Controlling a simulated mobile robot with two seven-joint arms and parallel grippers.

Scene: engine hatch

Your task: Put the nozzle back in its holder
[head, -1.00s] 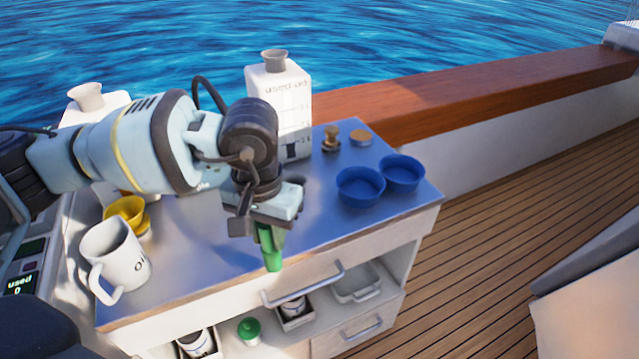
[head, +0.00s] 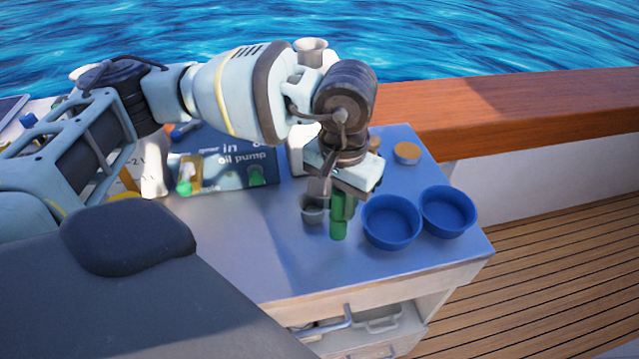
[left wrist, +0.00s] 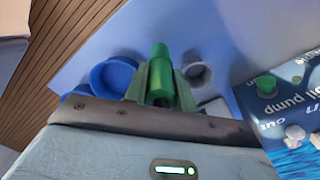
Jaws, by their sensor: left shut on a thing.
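The green nozzle (head: 338,229) is held in my left gripper (head: 343,200), pointing down over the right part of the worktop. The nozzle also shows between the fingers in the left wrist view (left wrist: 161,70). A small grey open cup (head: 313,211), possibly the holder, stands just left of the nozzle in the head view. It also shows to the right of the nozzle in the left wrist view (left wrist: 197,74). The nozzle appears outside the cup; whether they touch is unclear. My right gripper is not in view.
Two blue bowls (head: 391,226) (head: 448,214) stand close to the right of the nozzle. A blue oil pump box (head: 222,168) is at the back left of the blue-grey worktop (head: 265,250). A brass cap (head: 406,153) lies behind. The front middle is clear.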

